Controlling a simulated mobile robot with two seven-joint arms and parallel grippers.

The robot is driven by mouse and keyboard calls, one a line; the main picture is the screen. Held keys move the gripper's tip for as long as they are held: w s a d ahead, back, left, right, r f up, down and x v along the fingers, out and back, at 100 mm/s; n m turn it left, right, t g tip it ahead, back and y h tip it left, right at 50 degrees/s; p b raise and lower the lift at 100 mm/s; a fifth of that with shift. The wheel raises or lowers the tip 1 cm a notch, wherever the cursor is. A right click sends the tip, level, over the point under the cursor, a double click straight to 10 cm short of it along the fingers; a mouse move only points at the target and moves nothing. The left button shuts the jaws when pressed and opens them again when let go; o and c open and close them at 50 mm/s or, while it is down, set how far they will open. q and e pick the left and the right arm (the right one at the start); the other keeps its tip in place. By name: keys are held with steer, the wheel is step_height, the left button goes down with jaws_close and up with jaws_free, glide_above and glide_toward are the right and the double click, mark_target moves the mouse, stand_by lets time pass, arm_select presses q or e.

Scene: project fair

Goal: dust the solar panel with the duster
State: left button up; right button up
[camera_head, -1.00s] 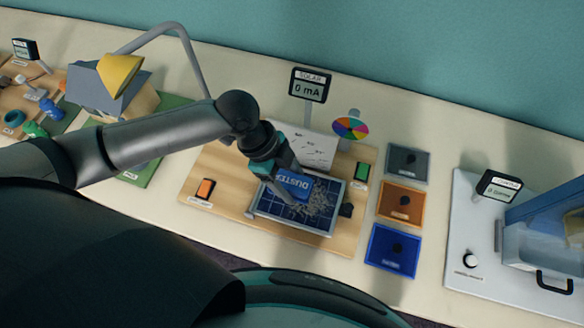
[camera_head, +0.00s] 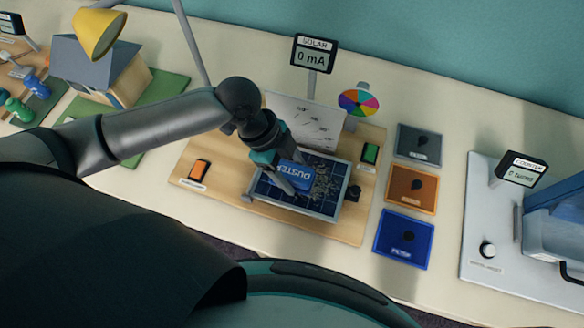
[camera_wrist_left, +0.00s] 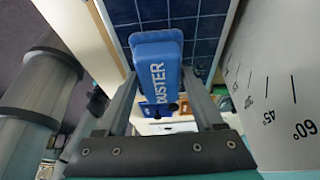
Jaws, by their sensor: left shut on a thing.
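The solar panel (camera_head: 318,209) lies on a wooden board in the head view, dark blue with a pale grid and frame. Grey dust (camera_head: 326,184) covers part of its right half. My left gripper (camera_head: 289,181) is over the panel's left-middle part, shut on the blue duster (camera_head: 296,175). In the left wrist view the duster (camera_wrist_left: 158,75) sits between the two fingers (camera_wrist_left: 160,105), its "DUSTER" label showing. Panel cells (camera_wrist_left: 207,27) show behind it. I cannot tell whether the duster touches the panel; its underside is hidden. My right gripper is not in view.
The solar meter (camera_head: 313,56) reads 0 mA behind the board (camera_head: 220,170). A white angle-marked plate (camera_head: 300,117) stands at the panel's back. Grey, orange and blue squares (camera_head: 403,240) lie to the right. A lamp (camera_head: 98,32) and model house (camera_head: 100,72) stand at left.

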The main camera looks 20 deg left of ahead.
arm_select(q)
steer(key=shift+f+b, duration=0.6)
steer(key=shift+f, duration=0.45)
stand_by(0.4)
